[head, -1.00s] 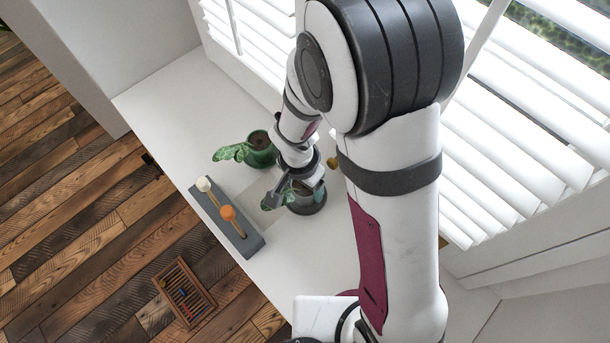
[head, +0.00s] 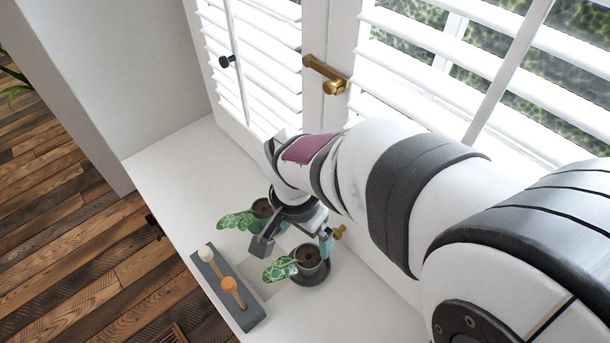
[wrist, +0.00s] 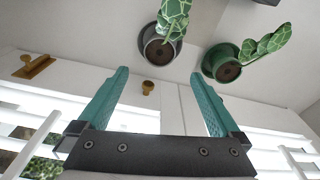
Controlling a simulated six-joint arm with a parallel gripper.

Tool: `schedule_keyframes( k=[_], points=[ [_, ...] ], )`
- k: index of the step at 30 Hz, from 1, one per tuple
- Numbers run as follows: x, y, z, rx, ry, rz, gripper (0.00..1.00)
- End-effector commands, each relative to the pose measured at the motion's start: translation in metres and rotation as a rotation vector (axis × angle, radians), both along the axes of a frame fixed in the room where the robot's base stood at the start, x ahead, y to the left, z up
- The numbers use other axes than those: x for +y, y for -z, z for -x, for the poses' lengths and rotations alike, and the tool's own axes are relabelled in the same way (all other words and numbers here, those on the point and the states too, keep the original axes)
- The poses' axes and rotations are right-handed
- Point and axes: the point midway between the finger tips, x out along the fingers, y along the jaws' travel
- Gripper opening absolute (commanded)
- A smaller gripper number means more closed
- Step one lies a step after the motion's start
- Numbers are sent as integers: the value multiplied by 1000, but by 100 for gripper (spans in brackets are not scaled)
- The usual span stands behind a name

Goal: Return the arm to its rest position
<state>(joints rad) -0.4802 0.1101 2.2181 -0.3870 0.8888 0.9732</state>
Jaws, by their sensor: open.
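My gripper (head: 292,242) is open and empty in the head view, in the air above the white sill and near two potted plants. The wrist view shows its two teal fingers (wrist: 159,75) spread apart with nothing between them. A grey pot (head: 307,262) with a patterned-leaf plant stands upright on a dark saucer, just below the gripper; it also shows in the wrist view (wrist: 157,52). A green pot (head: 262,208) with a similar plant stands behind it, partly hidden by my arm in the head view, and shows in the wrist view (wrist: 215,60).
A grey block with an orange and a cream knob (head: 250,314) lies along the sill's left edge. Shuttered windows (head: 440,60) with a brass handle (head: 328,77) stand close behind my arm. A small brass knob (head: 339,232) is near the gripper. Bare sill (head: 185,170) lies far left.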

Motion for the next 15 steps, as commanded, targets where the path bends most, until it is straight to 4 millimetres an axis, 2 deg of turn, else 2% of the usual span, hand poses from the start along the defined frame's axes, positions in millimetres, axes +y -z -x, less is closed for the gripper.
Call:
schedule_keyframes(
  k=[3, 6, 8, 10, 12, 15],
  points=[
    [2, -24, 2, -2, -1, -1, 100],
    [1, -34, 4, 0, 1, -1, 100],
    [-11, -42, 12, 13, 0, -8, 100],
    [-43, -53, 40, 49, -10, -37, 100],
    [-69, -59, 79, 90, -37, -91, 100],
    [-83, -60, 125, 113, -90, -171, 100]
  ],
)
